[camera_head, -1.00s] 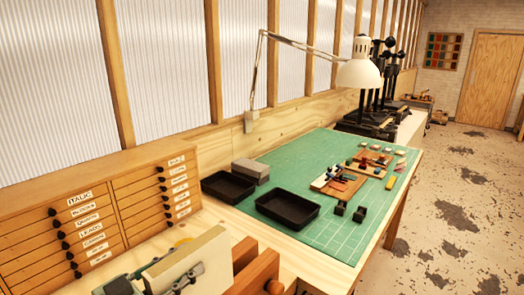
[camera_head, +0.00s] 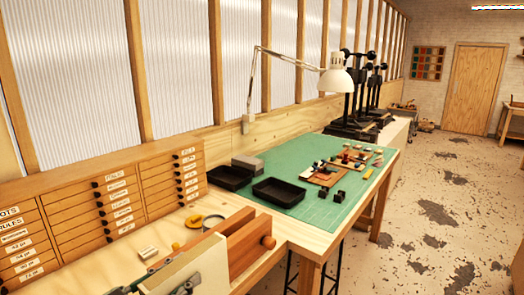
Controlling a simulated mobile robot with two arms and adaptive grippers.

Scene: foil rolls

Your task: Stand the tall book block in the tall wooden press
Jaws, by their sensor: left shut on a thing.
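The tall book block (camera_head: 205,264) is a cream, board-like slab at the bottom of the view, standing on edge. My left gripper (camera_head: 187,287) is shut on it; only grey parts of the gripper show at the bottom edge, and the rest is cut off. The wooden press (camera_head: 243,246) is reddish-brown, with two upright boards and a round knob on its right side. It is just right of and behind the block. The block overlaps the press's near left end in the picture, and I cannot tell whether they touch. My right gripper is out of view.
A small cream block (camera_head: 148,252), a yellow tool (camera_head: 194,221) and a ring-shaped item lie left of the press. Drawer cabinets (camera_head: 75,215) line the wall.

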